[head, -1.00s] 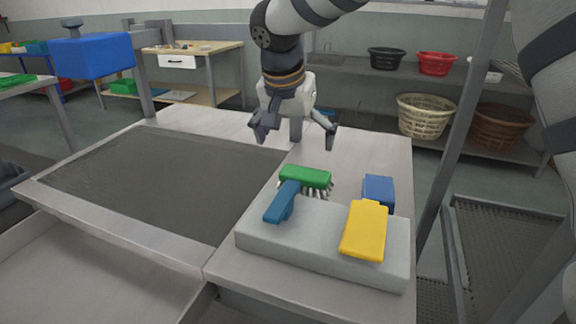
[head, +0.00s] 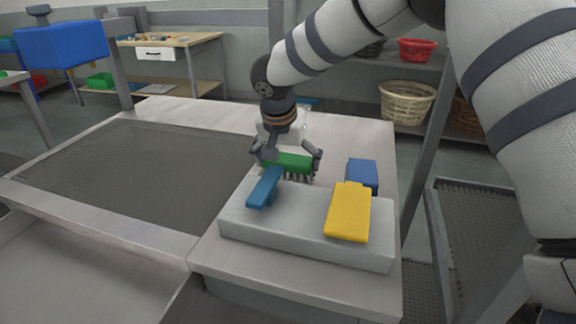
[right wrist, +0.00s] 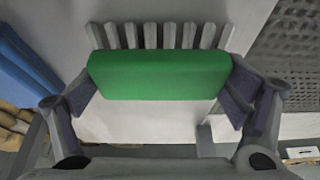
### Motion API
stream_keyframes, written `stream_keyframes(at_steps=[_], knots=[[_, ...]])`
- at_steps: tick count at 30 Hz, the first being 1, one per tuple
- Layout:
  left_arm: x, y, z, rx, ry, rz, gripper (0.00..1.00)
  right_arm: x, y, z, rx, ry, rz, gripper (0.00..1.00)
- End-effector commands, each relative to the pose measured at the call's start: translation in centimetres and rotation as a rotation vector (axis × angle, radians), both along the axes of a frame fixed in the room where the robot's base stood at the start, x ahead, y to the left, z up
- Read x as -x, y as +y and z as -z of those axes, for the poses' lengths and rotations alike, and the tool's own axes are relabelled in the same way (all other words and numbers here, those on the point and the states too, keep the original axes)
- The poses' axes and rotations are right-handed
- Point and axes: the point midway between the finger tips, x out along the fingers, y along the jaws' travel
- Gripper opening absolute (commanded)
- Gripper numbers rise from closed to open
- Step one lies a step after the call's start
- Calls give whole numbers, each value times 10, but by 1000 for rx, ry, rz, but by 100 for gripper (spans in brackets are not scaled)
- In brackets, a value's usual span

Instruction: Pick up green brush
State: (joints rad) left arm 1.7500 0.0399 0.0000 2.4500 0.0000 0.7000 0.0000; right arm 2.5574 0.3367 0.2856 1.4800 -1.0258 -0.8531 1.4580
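The green brush (head: 292,163) stands just behind the grey block with its pale bristles down. In the right wrist view the brush's green back (right wrist: 160,75) fills the middle, with bristles along its upper edge. My right gripper (head: 287,155) is lowered over the brush, one finger beside each end. The fingers are spread about the brush's full length and sit very close to its ends. Whether the pads touch it is hard to tell. My left gripper is not in view.
The grey block (head: 300,250) bears a blue-handled brush (head: 265,187) and a yellow one (head: 348,212). A blue piece (head: 362,174) stands behind the yellow one. The dark mesh-covered tank (head: 125,180) lies left. Baskets (head: 407,102) stand on shelves behind.

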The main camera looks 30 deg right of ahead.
Motion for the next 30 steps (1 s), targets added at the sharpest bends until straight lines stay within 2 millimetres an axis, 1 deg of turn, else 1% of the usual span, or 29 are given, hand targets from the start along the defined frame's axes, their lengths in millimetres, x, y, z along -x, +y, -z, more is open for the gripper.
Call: stream_keyframes(at_steps=[8, 11, 14, 17, 21, 24, 28, 30], knots=[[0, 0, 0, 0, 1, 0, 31, 0, 0, 1, 1, 2, 0, 62], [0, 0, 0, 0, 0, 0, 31, 0, 0, -2, 1, 1, 0, 62], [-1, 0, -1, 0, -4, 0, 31, -1, 0, -14, 2, -2, -1, 62], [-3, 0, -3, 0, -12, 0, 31, 0, 1, -37, 0, -7, 0, 62], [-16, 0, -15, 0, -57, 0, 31, 22, 26, -80, 5, -16, -5, 62], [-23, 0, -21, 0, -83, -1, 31, 39, 44, -105, 4, -15, -3, 62], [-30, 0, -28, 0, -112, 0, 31, 64, 72, -118, 6, -12, -3, 62], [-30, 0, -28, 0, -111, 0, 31, 73, 84, -121, 4, -6, -2, 62]])
